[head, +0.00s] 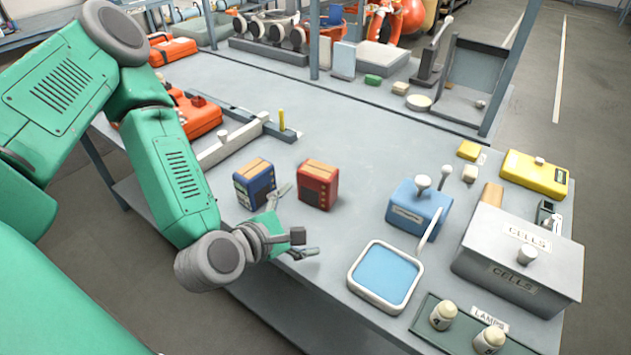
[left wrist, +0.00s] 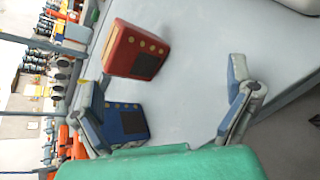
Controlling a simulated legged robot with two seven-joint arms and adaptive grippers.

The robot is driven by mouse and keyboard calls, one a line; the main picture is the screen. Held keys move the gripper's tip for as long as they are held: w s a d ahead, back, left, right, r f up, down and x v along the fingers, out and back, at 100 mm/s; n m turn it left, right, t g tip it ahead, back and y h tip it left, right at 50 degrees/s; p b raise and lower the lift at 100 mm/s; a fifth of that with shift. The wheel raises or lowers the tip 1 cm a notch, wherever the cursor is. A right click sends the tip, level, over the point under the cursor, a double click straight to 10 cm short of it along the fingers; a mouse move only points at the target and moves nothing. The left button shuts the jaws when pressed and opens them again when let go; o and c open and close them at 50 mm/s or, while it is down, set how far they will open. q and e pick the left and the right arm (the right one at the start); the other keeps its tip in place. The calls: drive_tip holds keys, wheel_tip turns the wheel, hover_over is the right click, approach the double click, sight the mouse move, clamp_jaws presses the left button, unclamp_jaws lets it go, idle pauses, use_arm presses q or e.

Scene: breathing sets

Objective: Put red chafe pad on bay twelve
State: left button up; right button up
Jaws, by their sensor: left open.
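A red block (head: 317,185) with a tan top and dark front panels stands on the grey bench. It also shows at the upper left of the left wrist view (left wrist: 136,50). No chafe pad or label for bay twelve can be made out, so I cannot tell whether this block is the pad. My left gripper (head: 298,220) is open and empty near the bench's front edge, in front of the red block. In the left wrist view its fingers (left wrist: 165,98) are spread wide, one overlapping a blue block (left wrist: 127,122). My right gripper is out of view.
The blue block (head: 254,183) stands left of the red one. A blue-topped tray (head: 389,307), a blue box (head: 418,208) and a grey CELLS box (head: 519,260) stand to the right. Orange cases (head: 196,116) lie behind my arm. The middle bench is clear.

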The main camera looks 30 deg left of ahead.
sight(313, 186)
use_arm(q)
drive_tip(key=w+a+n+b, duration=0.1)
drive_tip(key=w+n+b, duration=0.1)
drive_tip(key=n, duration=0.1)
drive_tip(key=w+a+n+y+b, duration=0.1)
drive_tip(key=w+a+n+b, duration=0.1)
drive_tip(key=n+b, duration=0.1)
drive_tip(key=w+a+n+y+b, duration=0.1)
drive_tip(key=w+n+b, duration=0.1)
drive_tip(key=n, duration=0.2)
drive_tip(key=shift+w+a+n+t, duration=0.25)
drive_tip(key=shift+w+n+t, duration=0.05)
drive_tip(key=shift+w+t, duration=0.1)
drive_tip(key=shift+x, duration=1.15)
drive_tip(key=shift+w+d, duration=0.45)
drive_tip(key=x, duration=0.4)
drive_tip(key=shift+f, duration=0.4)
drive_tip(key=shift+w+a+f, duration=0.15)
drive_tip(key=shift+w+a, duration=0.1)
drive_tip(key=shift+a, duration=0.05)
drive_tip(key=shift+d, duration=0.1)
drive_tip(key=c, duration=1.1)
drive_tip(key=shift+d, duration=0.1)
drive_tip(key=c, duration=0.4)
drive_tip(key=shift+d, duration=0.1)
drive_tip(key=shift+c, duration=0.7)
